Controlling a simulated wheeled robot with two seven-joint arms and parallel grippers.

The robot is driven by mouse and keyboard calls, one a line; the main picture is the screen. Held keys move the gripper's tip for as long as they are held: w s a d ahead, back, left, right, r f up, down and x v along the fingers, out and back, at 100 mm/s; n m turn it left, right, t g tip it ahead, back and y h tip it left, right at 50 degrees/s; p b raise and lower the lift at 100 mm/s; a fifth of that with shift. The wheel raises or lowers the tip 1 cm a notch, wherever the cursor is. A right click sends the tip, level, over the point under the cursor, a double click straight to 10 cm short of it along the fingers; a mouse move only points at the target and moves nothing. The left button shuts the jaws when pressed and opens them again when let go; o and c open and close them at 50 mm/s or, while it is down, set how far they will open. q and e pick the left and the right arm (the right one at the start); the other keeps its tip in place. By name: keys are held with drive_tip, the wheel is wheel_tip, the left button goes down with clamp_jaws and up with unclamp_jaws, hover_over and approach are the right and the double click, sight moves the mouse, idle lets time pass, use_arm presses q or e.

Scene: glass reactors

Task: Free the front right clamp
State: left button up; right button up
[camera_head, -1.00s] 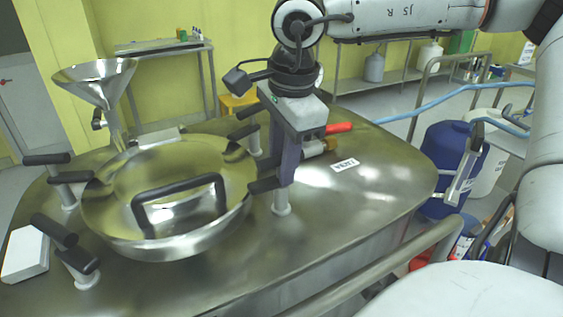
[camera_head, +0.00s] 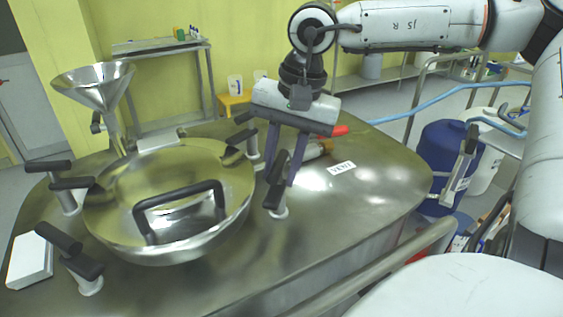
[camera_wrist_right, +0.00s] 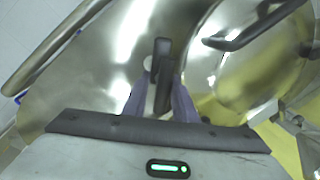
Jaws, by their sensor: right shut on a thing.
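The front right clamp (camera_head: 277,185) stands on the metal top at the right side of the round lid (camera_head: 170,180). Its black handle points up and along the rim, clear of the lid. My right gripper (camera_head: 284,165) comes down from above and is shut on the handle. In the right wrist view the handle (camera_wrist_right: 162,65) sits between the two purplish fingers (camera_wrist_right: 160,100). The fingers hide part of the clamp in the head view. My left gripper is not in view.
Other black-handled clamps stand around the lid: back right (camera_head: 251,140), left (camera_head: 68,190) and front left (camera_head: 82,268). The lid has an arched black handle (camera_head: 180,197). A metal funnel (camera_head: 97,90) rises at back left. A red-handled valve (camera_head: 333,131) lies behind my gripper.

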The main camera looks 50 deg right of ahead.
drive_tip(key=shift+w+r+n, duration=0.25)
drive_tip(key=shift+w+n, duration=0.05)
drive_tip(key=shift+n, duration=0.3)
drive_tip(key=o, duration=0.9)
drive_tip(key=shift+c, duration=0.2)
drive_tip(key=shift+o, duration=0.2)
drive_tip(key=shift+a+f, duration=0.1)
drive_tip(key=shift+a, duration=0.05)
drive_tip(key=shift+s, duration=0.1)
wheel_tip(320, 180, up, 10)
drive_tip(key=s+d+p, duration=0.1)
drive_tip(key=shift+s, duration=0.3)
drive_tip(key=shift+d, duration=0.1)
